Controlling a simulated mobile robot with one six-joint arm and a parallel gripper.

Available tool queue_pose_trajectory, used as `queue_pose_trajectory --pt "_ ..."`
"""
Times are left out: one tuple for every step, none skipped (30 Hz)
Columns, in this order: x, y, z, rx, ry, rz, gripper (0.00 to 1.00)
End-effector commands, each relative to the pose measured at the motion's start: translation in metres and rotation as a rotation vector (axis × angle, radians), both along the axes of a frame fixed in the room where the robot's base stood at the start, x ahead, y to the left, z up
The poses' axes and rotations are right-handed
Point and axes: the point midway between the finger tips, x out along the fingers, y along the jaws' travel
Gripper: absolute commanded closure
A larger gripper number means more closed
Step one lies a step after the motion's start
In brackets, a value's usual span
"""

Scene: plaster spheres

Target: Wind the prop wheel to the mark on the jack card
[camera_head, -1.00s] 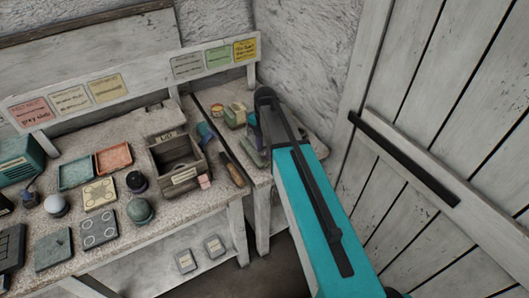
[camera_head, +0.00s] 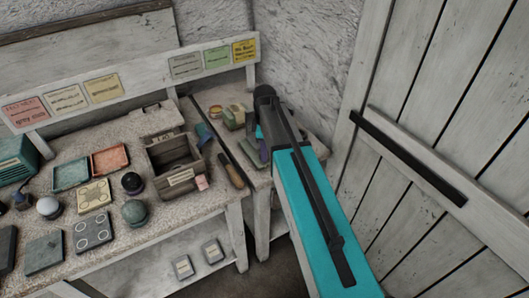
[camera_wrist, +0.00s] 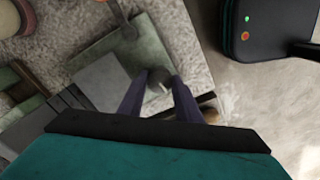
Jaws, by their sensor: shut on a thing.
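In the wrist view my gripper (camera_wrist: 155,84) has its two purple-grey fingers on either side of a small grey round part (camera_wrist: 160,76), which looks like the prop wheel. The gripper is shut on it. The part sits by a grey-green plate (camera_wrist: 150,50) and a grey block (camera_wrist: 101,80). Any mark on the wheel is too small to make out. In the head view my gripper (camera_head: 258,150) is over the small right-hand bench, partly hidden by my arm. Several cards are pinned on the rail, one of them yellow (camera_head: 244,51); I cannot read which is the jack card.
A wooden box (camera_head: 175,178) stands on the main bench (camera_head: 150,224), left of the small bench. Trays, dark and white spheres and flat plates lie further left. A brush-like tool (camera_head: 231,170) lies by the gap. A plank door (camera_head: 440,130) stands close at right.

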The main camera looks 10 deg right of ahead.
Motion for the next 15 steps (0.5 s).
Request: queue_pose_trajectory --pt "0.0005 -0.0002 -0.0005 -0.001 -0.002 -0.045 0.92" --pt "0.0004 -0.0001 -0.0004 -0.001 -0.002 -0.073 0.92" --pt "0.0003 -0.0001 -0.0003 -0.001 -0.002 -0.111 0.92" --pt "0.0003 -0.0001 -0.0002 -0.001 -0.002 -0.139 0.92" --pt "0.0002 -0.0001 -0.0002 -0.001 -0.002 -0.167 0.92" --pt "0.0001 0.0001 -0.0002 -0.001 -0.002 -0.205 0.92" --pt "0.0001 0.0001 -0.0001 -0.001 -0.002 -0.233 0.92" --pt "0.0000 0.0001 -0.0001 -0.001 -0.002 -0.261 0.92" --pt "-0.0001 0.0001 -0.0001 -0.001 -0.002 -0.299 0.92" --pt "-0.0001 0.0001 -0.0001 -0.002 -0.002 -0.327 0.92" --pt "-0.0002 0.0002 -0.0001 -0.001 -0.001 -0.355 0.92" --pt "-0.0002 0.0002 -0.0001 -0.001 -0.001 -0.393 0.92" --pt "-0.0002 0.0003 -0.0001 0.000 -0.001 -0.421 0.92" --pt "-0.0003 0.0003 -0.0001 -0.002 -0.001 -0.449 0.92" --pt "-0.0003 0.0003 -0.0002 -0.001 -0.001 -0.487 0.92"
